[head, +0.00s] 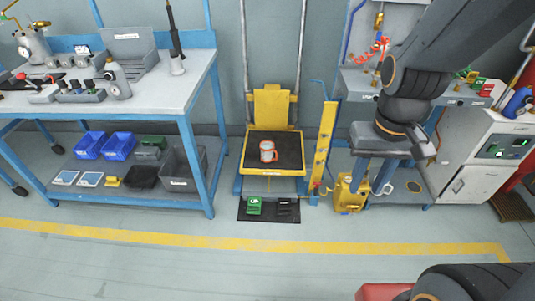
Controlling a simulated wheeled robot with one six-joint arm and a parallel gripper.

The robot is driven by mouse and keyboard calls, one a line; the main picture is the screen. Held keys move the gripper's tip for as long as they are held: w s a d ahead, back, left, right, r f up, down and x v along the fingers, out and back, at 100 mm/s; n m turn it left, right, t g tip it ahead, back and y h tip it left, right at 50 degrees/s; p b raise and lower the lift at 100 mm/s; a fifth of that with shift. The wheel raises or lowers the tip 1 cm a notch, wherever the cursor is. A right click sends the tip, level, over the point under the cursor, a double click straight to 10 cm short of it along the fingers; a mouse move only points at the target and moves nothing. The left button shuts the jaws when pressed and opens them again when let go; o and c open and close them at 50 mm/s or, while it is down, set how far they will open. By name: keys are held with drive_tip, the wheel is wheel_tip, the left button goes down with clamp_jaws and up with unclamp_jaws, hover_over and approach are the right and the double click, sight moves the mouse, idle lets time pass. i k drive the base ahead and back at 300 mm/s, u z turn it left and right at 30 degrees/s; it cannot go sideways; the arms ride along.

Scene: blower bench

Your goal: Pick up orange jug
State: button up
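An orange jug with a pale, greyish front (267,151) stands upright on the dark top of a yellow lift platform (270,172), near the middle of the head view. A handle shows on its right side. My gripper (370,186) hangs pointing down, to the right of the lift. Its two fingers are apart with nothing visible between them. In the picture it is well to the right of the jug and lower, not touching it.
A blue-framed workbench (195,90) with tools and bins stands left. A yellow upright post (324,145) rises between the lift and my gripper. Green and black pedals (254,206) lie before the lift. A white cabinet (480,160) stands right. The floor in front is clear.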

sight(266, 147)
drive_tip(key=u, duration=1.45)
drive_tip(key=i, duration=0.9)
drive_tip(key=z, duration=2)
